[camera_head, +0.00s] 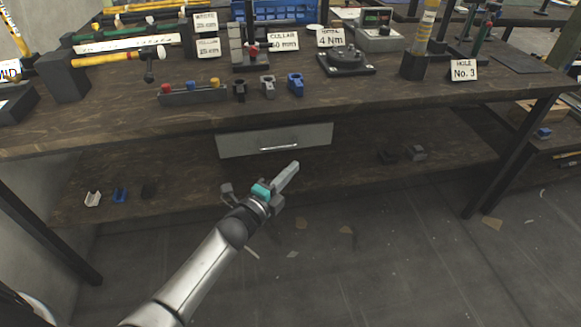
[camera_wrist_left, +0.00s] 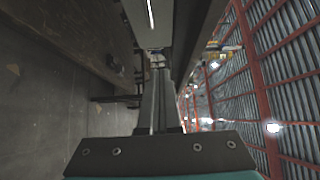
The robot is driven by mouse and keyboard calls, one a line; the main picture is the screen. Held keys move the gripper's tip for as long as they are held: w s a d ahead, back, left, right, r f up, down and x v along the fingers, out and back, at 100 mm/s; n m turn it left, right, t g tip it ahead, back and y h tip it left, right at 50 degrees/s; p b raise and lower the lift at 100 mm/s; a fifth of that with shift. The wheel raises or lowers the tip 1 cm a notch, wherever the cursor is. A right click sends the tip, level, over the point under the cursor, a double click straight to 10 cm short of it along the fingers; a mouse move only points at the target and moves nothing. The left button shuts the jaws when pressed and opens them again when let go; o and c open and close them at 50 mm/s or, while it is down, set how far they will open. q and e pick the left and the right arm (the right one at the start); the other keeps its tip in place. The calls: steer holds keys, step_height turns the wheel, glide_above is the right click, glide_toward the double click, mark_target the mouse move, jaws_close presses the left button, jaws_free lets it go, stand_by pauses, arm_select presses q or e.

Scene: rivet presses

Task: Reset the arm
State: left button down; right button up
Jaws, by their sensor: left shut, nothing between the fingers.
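My left gripper (camera_head: 287,178) reaches in from the bottom of the head view, in front of the workbench and below its drawer. Its fingers are shut together with nothing between them. In the left wrist view the closed fingers (camera_wrist_left: 158,105) point straight away from the camera, towards the bench and drawer side. The gripper appears apart from the drawer (camera_head: 235,146), which is closed or nearly so; I cannot tell exactly. My right gripper is in neither view.
The workbench top (camera_head: 130,110) carries signs, a blue crate (camera_head: 290,8), a dial fixture (camera_head: 346,58) and small clamps (camera_head: 296,83). A lower shelf (camera_head: 180,180) holds several small blocks. The floor (camera_head: 380,270) in front is open, with scattered scraps.

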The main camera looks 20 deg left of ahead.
arm_select(q)
steer(key=shift+s, duration=0.15)
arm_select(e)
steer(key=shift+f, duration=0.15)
arm_select(q)
steer(key=s+a+f+n+g+y+p, duration=0.1)
steer(key=s+f+n+g+y+p, duration=0.15)
steer(key=s+f+n, duration=0.4)
steer(key=s+a+f+n+g+y+p, duration=0.1)
steer(key=s+f+n+g+p, duration=0.25)
steer(key=s+f, duration=0.6)
steer(key=s+f+n+g+p, duration=0.1)
steer(key=s+f+n+g, duration=0.3)
steer(key=s, duration=0.8)
steer(key=s+f+n+g+p, duration=0.2)
steer(key=s+f+g, duration=0.3)
steer(key=s+f, duration=0.4)
steer(key=s+n, duration=0.1)
steer(key=s, duration=0.3)
steer(key=shift+s+n+p, duration=0.15)
steer(key=shift+n+p, duration=0.15)
steer(key=shift+n, duration=0.1)
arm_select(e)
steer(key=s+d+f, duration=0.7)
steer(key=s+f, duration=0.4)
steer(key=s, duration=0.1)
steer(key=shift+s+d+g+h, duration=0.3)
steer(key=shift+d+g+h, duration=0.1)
